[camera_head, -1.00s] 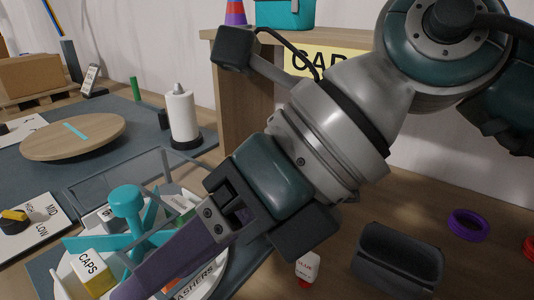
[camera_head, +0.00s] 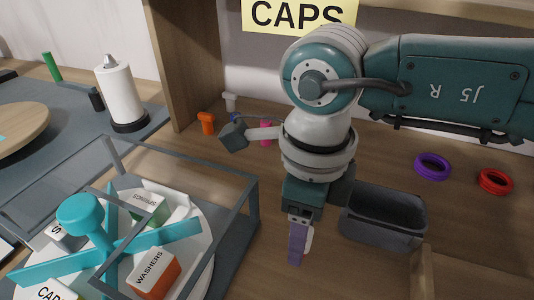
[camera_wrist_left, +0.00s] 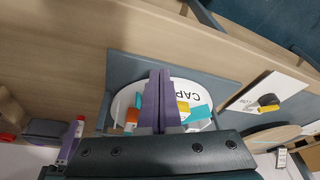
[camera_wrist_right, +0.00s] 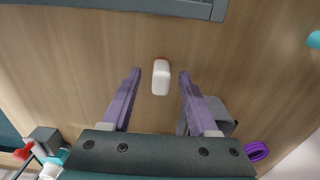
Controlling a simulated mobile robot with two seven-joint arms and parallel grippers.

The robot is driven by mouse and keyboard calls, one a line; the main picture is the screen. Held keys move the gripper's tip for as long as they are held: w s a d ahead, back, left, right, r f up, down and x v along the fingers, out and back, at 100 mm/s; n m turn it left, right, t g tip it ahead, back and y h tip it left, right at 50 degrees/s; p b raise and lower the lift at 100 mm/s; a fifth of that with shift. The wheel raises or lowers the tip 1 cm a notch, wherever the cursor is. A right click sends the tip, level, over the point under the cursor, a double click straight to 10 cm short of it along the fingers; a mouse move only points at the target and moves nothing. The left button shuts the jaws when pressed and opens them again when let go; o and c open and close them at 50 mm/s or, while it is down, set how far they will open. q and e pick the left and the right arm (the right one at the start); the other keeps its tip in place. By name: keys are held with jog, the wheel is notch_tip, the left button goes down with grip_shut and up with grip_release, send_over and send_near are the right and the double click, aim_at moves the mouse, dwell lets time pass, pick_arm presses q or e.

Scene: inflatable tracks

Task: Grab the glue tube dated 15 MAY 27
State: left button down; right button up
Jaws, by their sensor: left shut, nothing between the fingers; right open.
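A white glue tube (camera_wrist_right: 160,78) with a red cap stands or lies on the wooden surface in the right wrist view; no date on it can be read. In the head view it is mostly hidden, with a white edge (camera_head: 309,239) showing beside my finger. My right gripper (camera_head: 296,262) is open and points down over the tube. In the right wrist view the fingers (camera_wrist_right: 158,76) are on either side of the tube, apart from it. My left gripper (camera_wrist_left: 160,72) is shut and empty, in front of the round white tray (camera_wrist_left: 126,98).
A dark open bin (camera_head: 383,215) stands just right of my right gripper. Purple (camera_head: 432,166) and red (camera_head: 495,181) rings lie further right. A framed carousel with turquoise vanes (camera_head: 82,213) and a washers box (camera_head: 152,273) is at left. An orange item (camera_head: 207,123) stands behind.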

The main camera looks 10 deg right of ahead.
jog(key=shift+f, duration=0.6)
grip_shut()
